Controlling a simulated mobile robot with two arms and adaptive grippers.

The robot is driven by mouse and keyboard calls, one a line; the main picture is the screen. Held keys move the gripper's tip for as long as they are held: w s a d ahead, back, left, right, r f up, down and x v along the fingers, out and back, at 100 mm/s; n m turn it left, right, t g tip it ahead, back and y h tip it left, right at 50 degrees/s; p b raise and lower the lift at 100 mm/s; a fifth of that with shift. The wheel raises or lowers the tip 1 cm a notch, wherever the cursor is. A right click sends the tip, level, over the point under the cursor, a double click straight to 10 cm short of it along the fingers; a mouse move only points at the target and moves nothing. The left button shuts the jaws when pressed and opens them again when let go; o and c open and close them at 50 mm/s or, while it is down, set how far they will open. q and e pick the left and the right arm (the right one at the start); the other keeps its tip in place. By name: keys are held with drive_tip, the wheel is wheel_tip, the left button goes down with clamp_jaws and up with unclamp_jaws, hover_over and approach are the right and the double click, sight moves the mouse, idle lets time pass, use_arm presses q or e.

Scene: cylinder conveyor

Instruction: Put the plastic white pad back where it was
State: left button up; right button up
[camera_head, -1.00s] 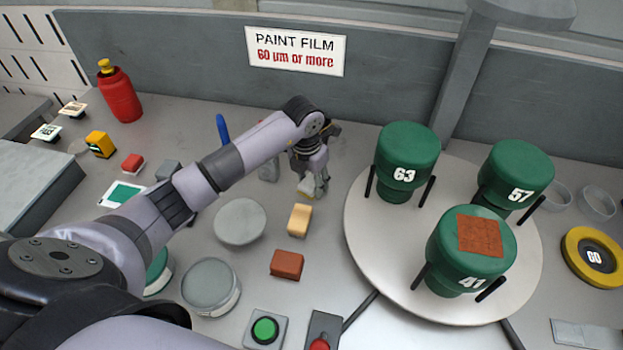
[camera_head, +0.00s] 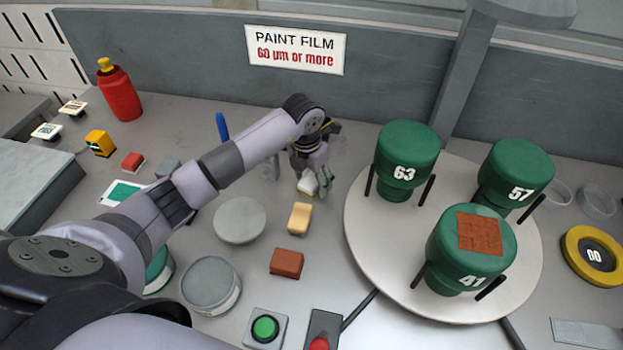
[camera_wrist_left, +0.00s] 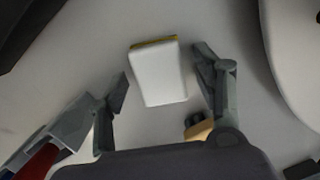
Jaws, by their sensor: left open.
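The white pad (camera_wrist_left: 158,75) lies on the table, with a yellowish layer showing along its far edge in the left wrist view. It also shows in the head view (camera_head: 308,183), partly hidden by my left gripper. My left gripper (camera_head: 311,188) points down at the pad. In the left wrist view the fingers of my left gripper (camera_wrist_left: 160,86) are spread, one on each side of the pad, with a gap on both sides. Nothing is held. My right gripper is not in view.
A tan block (camera_head: 300,219) and a brown block (camera_head: 287,263) lie nearer on the table. A round turntable (camera_head: 365,245) with green cylinders stands to the right. A grey disc (camera_head: 240,221) lies to the left. A blue upright object (camera_head: 222,128) stands behind my arm.

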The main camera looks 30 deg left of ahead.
sight(308, 185)
use_arm(q)
wheel_tip(308, 185, up, 12)
drive_tip(key=s+b, duration=0.1)
drive_tip(key=b, duration=0.1)
drive_tip(key=shift+s+a+f, duration=0.15)
idle(0.5)
